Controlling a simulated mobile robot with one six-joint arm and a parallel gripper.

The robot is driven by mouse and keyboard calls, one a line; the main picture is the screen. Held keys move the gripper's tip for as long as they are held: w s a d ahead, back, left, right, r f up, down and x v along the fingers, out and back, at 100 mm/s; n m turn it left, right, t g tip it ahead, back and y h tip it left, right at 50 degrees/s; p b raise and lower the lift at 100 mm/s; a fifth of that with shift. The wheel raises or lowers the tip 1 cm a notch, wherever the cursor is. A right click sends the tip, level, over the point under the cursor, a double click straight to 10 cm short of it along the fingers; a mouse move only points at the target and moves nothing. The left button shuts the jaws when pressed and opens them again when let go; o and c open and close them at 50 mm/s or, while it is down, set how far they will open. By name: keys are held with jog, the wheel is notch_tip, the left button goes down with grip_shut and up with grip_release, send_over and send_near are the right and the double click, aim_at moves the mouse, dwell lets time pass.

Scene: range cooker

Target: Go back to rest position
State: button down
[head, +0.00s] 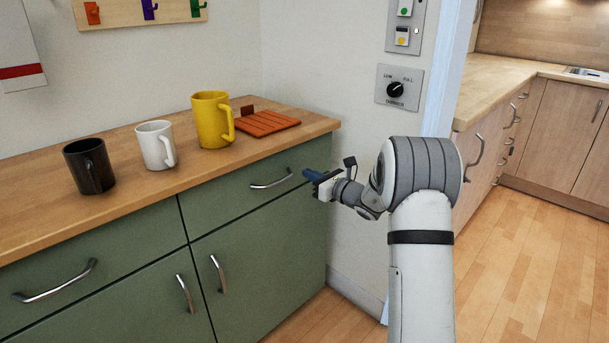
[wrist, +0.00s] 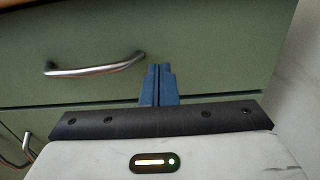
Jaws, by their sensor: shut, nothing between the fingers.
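My gripper (head: 308,174) is in front of the right end of the green cabinet, close to the upper right drawer (head: 240,202). In the wrist view its two blue fingers (wrist: 159,72) are together with nothing between them. The drawer's curved metal handle (head: 271,180) is to the left of the fingers, and it also shows in the wrist view (wrist: 95,68). The gripper is apart from the handle. The drawer front looks flush with the cabinet. My arm reaches in from the lower right of the head view.
A dimmer panel (head: 398,88) is on the wall. Open floor (head: 500,270) lies to the right.

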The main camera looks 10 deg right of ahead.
jog(key=p+v, duration=0.2)
jog(key=v, duration=0.8)
jog(key=s+a+r+n+g+p, duration=0.6)
jog(key=s+a+r+n, duration=0.1)
jog(key=s, duration=0.3)
jog(key=s+a+r+n+g+p, duration=0.5)
jog(key=s+a+r+n+p, duration=0.25)
jog(key=s, duration=0.25)
jog(key=s+d+r+n+h+p, duration=0.4)
jog(key=s+n, duration=0.3)
jog(key=s, duration=0.2)
jog(key=s+d+r+n+g+h+p, duration=0.1)
jog(key=s+d+r+n+h+p, duration=0.3)
jog(key=s+r+n+h+p, duration=0.2)
jog(key=s+r+n+p, duration=0.1)
jog(key=s, duration=0.1)
jog(key=shift+s+h, duration=0.3)
jog(key=shift+s, duration=0.1)
